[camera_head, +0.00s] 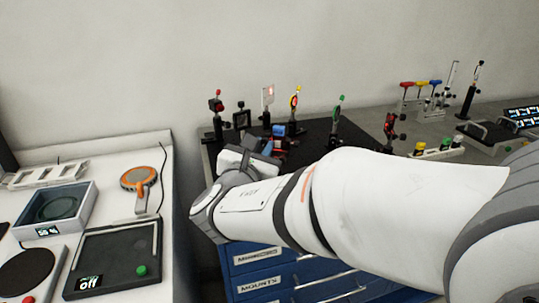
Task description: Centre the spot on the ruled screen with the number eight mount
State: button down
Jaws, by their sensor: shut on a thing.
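The screen (268,95) is a small pale plate on a dark post at the back of the black optical board, with a reddish spot on it. Its rulings are too small to make out. Several post mounts stand around it, including a red-topped one (216,104), a yellow-ringed one (295,100) and a green-topped one (338,107). I cannot read a number eight on any. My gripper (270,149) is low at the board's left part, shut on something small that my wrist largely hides. A blue-faced piece (279,130) shows just beyond it.
Blue drawers (262,282) stand under the board. A white bench at left holds a balance (60,205), a dark plate device (115,255) and an orange round tool (139,177). Colored-handled tools (422,84) stand at back right. My arm covers the board's front.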

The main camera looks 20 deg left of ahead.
jog(key=m+b, duration=0.4)
jog(key=b, duration=0.2)
jog(key=shift+f, duration=0.1)
jog(key=shift+m+b, duration=0.3)
jog(key=shift+b, duration=0.05)
jog(key=c, duration=1.4)
grip_release()
jog(key=shift+o, duration=0.2)
jog(key=s, duration=0.7)
jog(key=shift+s+a, duration=0.15)
jog(key=shift+s, duration=0.2)
